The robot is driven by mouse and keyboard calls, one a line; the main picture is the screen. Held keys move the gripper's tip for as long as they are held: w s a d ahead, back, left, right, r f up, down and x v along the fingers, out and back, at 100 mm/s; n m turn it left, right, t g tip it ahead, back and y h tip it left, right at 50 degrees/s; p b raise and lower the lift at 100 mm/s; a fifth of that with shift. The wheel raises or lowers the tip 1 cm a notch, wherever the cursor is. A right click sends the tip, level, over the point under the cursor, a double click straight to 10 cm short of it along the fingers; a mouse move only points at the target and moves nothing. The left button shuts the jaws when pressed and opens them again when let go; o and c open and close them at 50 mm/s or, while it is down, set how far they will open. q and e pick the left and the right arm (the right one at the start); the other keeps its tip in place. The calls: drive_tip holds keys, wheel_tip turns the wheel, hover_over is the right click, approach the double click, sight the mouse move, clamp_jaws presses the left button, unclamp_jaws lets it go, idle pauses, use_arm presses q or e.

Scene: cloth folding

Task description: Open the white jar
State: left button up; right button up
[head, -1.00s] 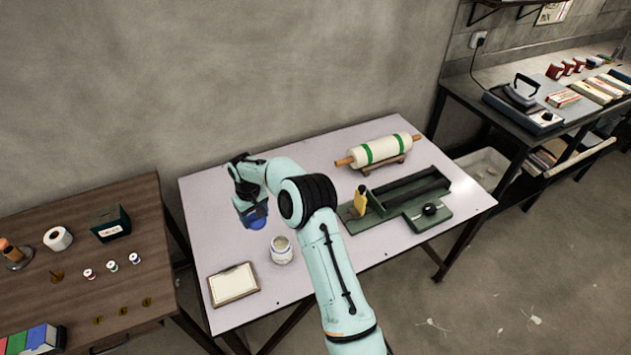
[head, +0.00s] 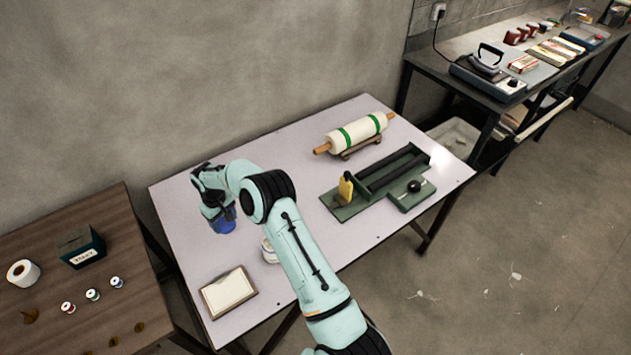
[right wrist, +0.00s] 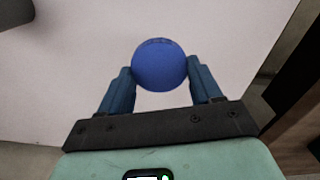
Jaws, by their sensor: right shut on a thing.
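The white jar (head: 268,250) stands on the pale table, partly hidden behind my right forearm in the head view. A blue lid (head: 222,226) is apart from the jar, to its left. My right gripper (head: 220,214) is shut on this lid and holds it low over the table's left part; I cannot tell whether it touches the top. In the right wrist view the round blue lid (right wrist: 160,65) sits between the two blue fingertips (right wrist: 160,80). My left gripper is not in view.
A framed card (head: 229,291) lies at the table's front left. A green-banded roller (head: 357,133) and a green cutting device (head: 385,180) stand on the right. A brown table (head: 50,220) with a dark box (head: 81,247) is at left. The pale table (head: 290,155) is bare toward the back.

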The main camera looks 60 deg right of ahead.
sight(224, 222)
drive_tip(key=shift+f, duration=1.7)
drive_tip(key=o, duration=1.2)
drive_tip(key=shift+c, duration=0.2)
wheel_tip(224, 222, up, 14)
drive_tip(key=shift+f, duration=0.25)
